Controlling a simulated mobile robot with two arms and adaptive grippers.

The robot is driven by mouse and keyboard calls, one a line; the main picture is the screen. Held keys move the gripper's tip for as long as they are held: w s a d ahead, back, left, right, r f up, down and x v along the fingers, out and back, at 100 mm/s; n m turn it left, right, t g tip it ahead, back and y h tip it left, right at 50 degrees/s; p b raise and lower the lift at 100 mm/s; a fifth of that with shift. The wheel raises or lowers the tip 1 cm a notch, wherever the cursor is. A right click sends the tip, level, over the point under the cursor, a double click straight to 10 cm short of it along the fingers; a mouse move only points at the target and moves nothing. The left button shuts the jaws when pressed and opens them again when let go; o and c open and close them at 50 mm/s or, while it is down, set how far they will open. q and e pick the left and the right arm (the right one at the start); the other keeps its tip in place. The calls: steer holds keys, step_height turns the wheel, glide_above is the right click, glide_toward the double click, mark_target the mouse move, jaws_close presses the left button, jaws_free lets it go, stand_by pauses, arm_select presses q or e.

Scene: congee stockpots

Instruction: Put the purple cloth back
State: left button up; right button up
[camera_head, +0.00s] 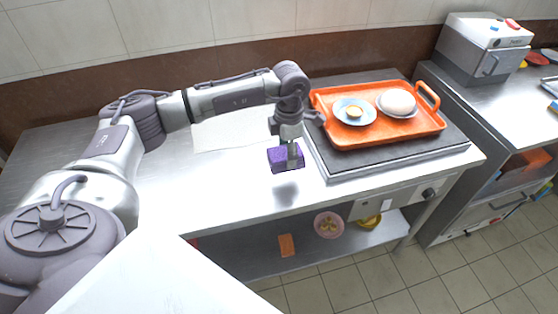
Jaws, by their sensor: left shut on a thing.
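The purple cloth (277,157) is a small folded block near the middle of the view. My left gripper (291,157) points down and is shut on it, at the front part of the steel counter (200,204). My right gripper is not in view.
An orange tray (349,144) with a bowl (343,115) and a plate with a round pale item (397,101) stands on a dark griddle (345,166) right of the gripper. A lower shelf holds a pink bowl (318,227) and an orange block (287,245). The counter's left part is clear.

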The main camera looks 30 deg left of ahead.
arm_select(q)
steer(key=shift+s+a+f, duration=0.2)
steer(key=shift+a+f, duration=0.25)
steer(key=shift+a, duration=0.1)
steer(key=shift+s+a+f, duration=0.15)
steer(key=shift+a+f, duration=0.25)
steer(key=shift+a, duration=0.15)
step_height(320, 180, down, 3)
steer(key=shift+f+p, duration=0.15)
steer(key=shift+p, duration=0.5)
steer(key=shift+f, duration=0.25)
steer(key=shift+f, duration=0.2)
steer(key=o, duration=1.1)
steer(key=shift+r, duration=0.1)
